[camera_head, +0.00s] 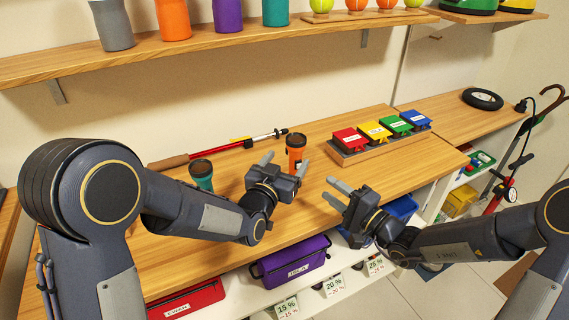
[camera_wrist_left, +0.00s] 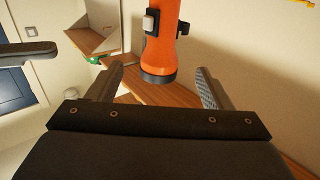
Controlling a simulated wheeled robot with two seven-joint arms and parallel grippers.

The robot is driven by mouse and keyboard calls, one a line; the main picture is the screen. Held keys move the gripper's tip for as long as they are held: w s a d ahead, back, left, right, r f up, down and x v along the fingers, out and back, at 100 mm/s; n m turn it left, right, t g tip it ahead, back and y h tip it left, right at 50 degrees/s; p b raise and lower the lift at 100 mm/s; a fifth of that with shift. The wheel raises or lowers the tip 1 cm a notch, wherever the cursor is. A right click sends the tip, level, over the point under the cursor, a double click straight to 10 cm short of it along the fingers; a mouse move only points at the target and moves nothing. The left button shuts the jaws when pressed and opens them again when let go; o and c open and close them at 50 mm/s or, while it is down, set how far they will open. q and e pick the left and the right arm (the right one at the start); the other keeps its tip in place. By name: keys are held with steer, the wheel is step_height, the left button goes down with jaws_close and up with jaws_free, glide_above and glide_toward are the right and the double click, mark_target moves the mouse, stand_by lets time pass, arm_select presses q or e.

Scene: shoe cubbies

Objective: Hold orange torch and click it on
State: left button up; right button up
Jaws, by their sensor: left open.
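The orange torch (camera_head: 295,157) stands upright on the wooden worktop, with its dark end up in the head view. In the left wrist view the orange torch (camera_wrist_left: 163,45) shows a dark end and a pale button in a black housing on its side. My left gripper (camera_head: 284,163) is open and empty; its fingers point toward the torch. In the left wrist view the torch lies ahead, between the lines of the two fingers (camera_wrist_left: 160,88), with no visible grip. My right gripper (camera_head: 334,194) is open and empty, to the right of the torch.
A teal torch (camera_head: 201,175) stands to the left, near my left arm. A red and black pole with a brown handle (camera_head: 168,162) lies behind. Coloured boxes on a wooden tray (camera_head: 372,152) sit at right. A purple case (camera_head: 291,264) is on the shelf below.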

mark_target(297, 147)
arm_select(q)
steer(key=x, duration=0.7)
steer(key=shift+w, duration=0.25)
steer(key=c, duration=1.1)
arm_select(e)
steer(key=shift+c, duration=0.3)
arm_select(q)
steer(key=shift+c, duration=0.2)
arm_select(e)
jaws_close()
stand_by(0.3)
